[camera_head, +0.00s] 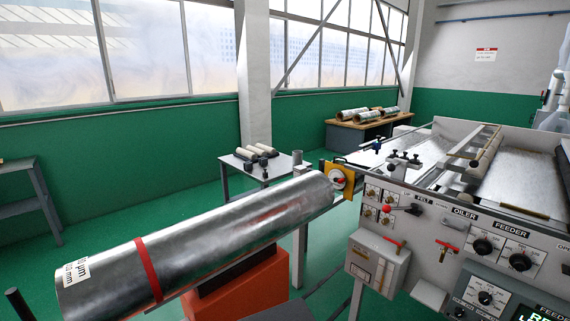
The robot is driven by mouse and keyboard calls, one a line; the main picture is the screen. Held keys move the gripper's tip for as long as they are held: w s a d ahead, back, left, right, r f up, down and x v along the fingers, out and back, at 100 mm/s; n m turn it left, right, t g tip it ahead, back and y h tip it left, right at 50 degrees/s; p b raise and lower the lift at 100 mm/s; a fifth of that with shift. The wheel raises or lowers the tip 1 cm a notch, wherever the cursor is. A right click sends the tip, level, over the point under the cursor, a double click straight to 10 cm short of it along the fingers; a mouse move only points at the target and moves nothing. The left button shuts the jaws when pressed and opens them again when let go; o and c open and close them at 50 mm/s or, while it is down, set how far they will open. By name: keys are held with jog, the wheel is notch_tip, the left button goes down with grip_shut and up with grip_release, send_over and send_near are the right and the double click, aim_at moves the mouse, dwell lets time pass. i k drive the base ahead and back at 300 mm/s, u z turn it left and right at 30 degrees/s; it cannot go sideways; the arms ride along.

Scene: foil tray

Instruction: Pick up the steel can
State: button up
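My gripper is not in view.
A large foil roll (200,245) with a red band lies across the foreground on an orange support (240,285). A feeder machine (460,235) fills the right. Several rollers lie on the small table. Green floor (130,215) is open at left, beyond the roll.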

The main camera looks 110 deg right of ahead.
aim_at(297, 154)
jog(key=i, duration=2.55)
jog(key=z, duration=2.9)
jog(key=i, duration=3.6)
jog(key=z, duration=2.85)
jog(key=i, duration=1.45)
